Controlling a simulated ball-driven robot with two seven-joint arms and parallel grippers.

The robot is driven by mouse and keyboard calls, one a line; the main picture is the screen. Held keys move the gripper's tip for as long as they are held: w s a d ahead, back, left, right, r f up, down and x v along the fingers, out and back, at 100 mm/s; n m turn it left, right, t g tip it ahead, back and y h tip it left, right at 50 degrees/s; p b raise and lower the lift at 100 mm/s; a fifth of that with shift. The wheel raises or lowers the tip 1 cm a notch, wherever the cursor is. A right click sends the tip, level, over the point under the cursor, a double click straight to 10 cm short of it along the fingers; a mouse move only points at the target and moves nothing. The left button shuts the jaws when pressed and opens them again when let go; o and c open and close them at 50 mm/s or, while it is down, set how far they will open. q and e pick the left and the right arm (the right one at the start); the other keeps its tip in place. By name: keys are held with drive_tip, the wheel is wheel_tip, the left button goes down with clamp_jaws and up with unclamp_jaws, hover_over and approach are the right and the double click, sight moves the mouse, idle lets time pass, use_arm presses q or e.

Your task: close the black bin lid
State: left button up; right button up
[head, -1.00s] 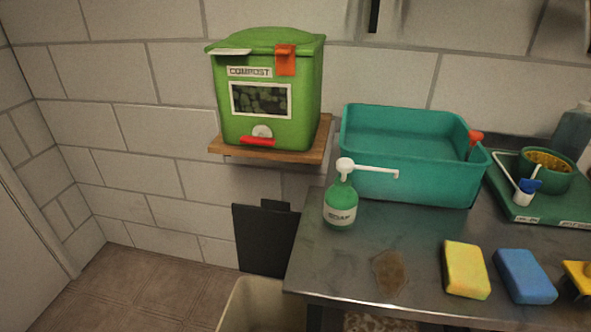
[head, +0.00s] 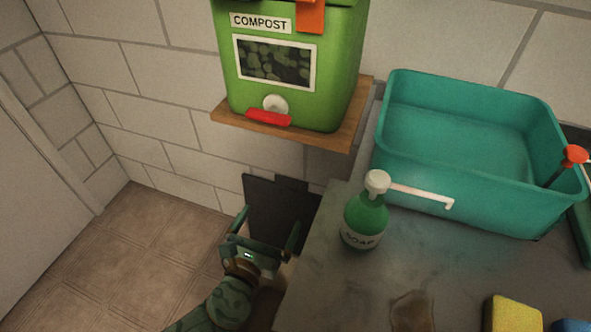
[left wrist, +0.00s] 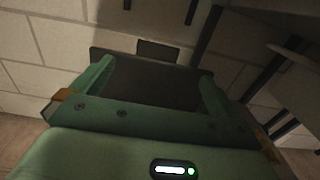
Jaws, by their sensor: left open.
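The black bin lid (head: 277,208) stands upright, leaning near the wall, left of the metal table in the head view. It also shows in the left wrist view as a dark panel (left wrist: 155,84) with a small tab (left wrist: 157,50) on its top edge. My left gripper (head: 268,228) is open in front of the lid, its two fingers spread across the lid's lower part. In the left wrist view the lid lies beyond and between the open fingers (left wrist: 155,78); I cannot tell whether they touch it. The bin below is mostly hidden by my gripper and arm. My right gripper is not in view.
The metal table (head: 335,285) edge is close to the right of my left gripper. On it stand a green soap bottle (head: 364,222) and a teal basin (head: 455,150). A green compost box (head: 290,70) sits on a wooden shelf (head: 340,135) above. Floor at left is clear.

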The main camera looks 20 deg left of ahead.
sight(291, 179)
use_arm(q)
drive_tip(key=w, duration=0.5)
drive_tip(key=w+b, duration=0.1)
drive_tip(key=w, duration=0.4)
drive_tip(key=w+b, duration=0.1)
drive_tip(key=w, duration=0.4)
drive_tip(key=shift+w+d+f, duration=0.15)
drive_tip(key=shift+w+d, duration=0.05)
drive_tip(key=shift+d, duration=0.05)
drive_tip(key=shift+w+b, duration=0.2)
drive_tip(key=shift+b, duration=0.1)
drive_tip(key=shift+w, duration=0.15)
